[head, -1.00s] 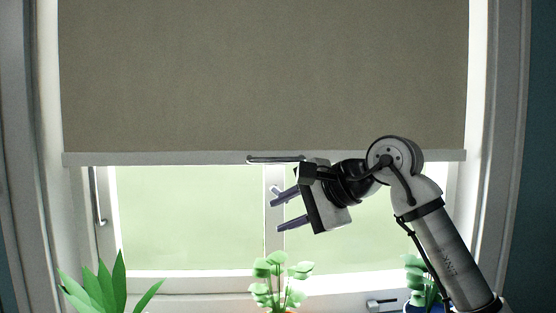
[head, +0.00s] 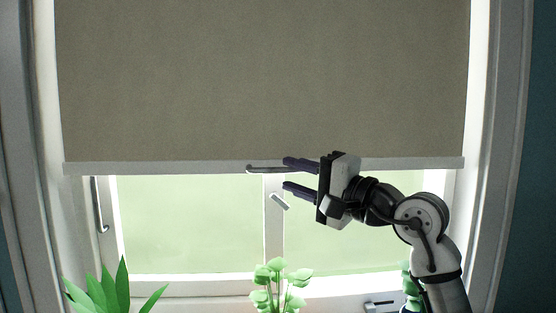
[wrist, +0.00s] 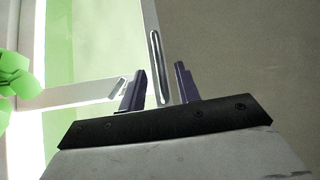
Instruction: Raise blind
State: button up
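The grey-brown blind (head: 262,80) hangs over the upper part of the window, with a pale bottom rail (head: 160,168). A slim metal handle (head: 262,169) sits at the middle of that rail. My gripper (head: 284,175) is open at the handle's right part, one finger about level with it and the other below. In the wrist view the handle (wrist: 157,55) runs into the gap between the two open fingers (wrist: 161,84), and the blind (wrist: 245,60) fills the right side. I cannot tell whether either finger touches the handle.
A window catch (head: 279,201) is on the central window post just below my lower finger. Another window handle (head: 98,206) is at left. A spiky plant (head: 107,290) and a round-leaved plant (head: 280,282) stand along the bottom.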

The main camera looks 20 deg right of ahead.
aim_at(282, 171)
jog(key=shift+p+x, duration=0.6)
jog(key=shift+x, duration=1.65)
grip_shut()
